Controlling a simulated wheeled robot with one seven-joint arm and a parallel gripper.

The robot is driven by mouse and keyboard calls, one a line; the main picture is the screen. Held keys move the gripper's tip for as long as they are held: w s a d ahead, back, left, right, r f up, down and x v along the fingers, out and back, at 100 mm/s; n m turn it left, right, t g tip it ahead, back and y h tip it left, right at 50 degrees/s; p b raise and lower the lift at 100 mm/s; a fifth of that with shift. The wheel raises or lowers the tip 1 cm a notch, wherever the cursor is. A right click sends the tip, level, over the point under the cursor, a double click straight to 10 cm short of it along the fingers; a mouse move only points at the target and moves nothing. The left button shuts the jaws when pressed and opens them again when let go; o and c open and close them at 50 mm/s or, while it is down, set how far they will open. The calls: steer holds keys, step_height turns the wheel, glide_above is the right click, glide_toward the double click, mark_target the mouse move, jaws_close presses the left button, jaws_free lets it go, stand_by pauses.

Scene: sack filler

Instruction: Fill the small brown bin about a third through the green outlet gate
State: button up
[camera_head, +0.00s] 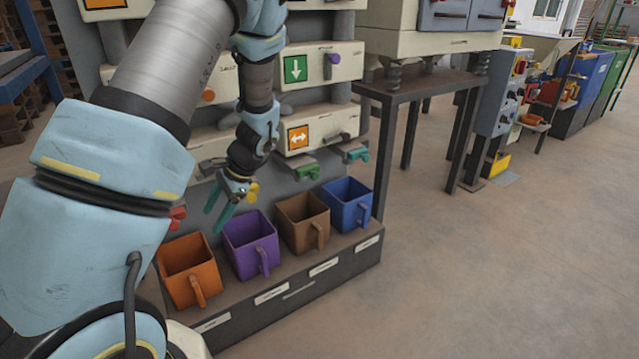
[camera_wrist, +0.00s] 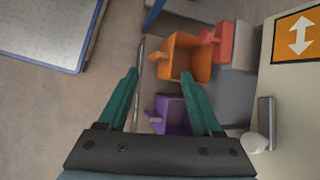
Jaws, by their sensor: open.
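The small brown bin (camera_head: 303,222) stands upright on the dark shelf, between the purple and blue bins, its handle facing front. The part of its inside that shows looks empty. The green outlet gate (camera_head: 307,172) sits above and behind the brown bin, under the panel with the orange double-arrow sign. My gripper (camera_head: 228,207) is open and empty, above and left of the purple bin (camera_head: 250,244). In the wrist view my open gripper (camera_wrist: 165,90) has the purple bin (camera_wrist: 172,116) between and beyond its fingers. The brown bin and green gate are not seen there.
An orange bin (camera_head: 187,270) and a blue bin (camera_head: 347,204) stand on the same shelf (camera_head: 298,284). A red gate (camera_head: 177,217) and a teal gate (camera_head: 357,153) flank the row. A dark steel stand (camera_head: 410,101) rises behind the right end.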

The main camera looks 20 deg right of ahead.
steer(key=w+d+f+m+t+y, duration=0.2)
steer(key=w+d+f+m+t, duration=0.15)
steer(key=d+m, duration=0.2)
steer(key=m+t+h+b, duration=0.1)
steer(key=m+t+h, duration=0.4)
steer(key=m+t, duration=0.95)
glide_toward(316, 177)
steer(key=w, duration=0.2)
steer(key=w+r+m+g, duration=0.1)
steer(key=w, duration=0.2)
steer(key=w+a+g, duration=0.1)
steer(key=w, duration=0.2)
steer(key=shift+w+a+r+m+b, duration=0.1)
steer(key=shift+r+m+b, duration=0.2)
steer(key=shift+b, duration=0.05)
steer(key=shift+c, duration=0.3)
jaws_close()
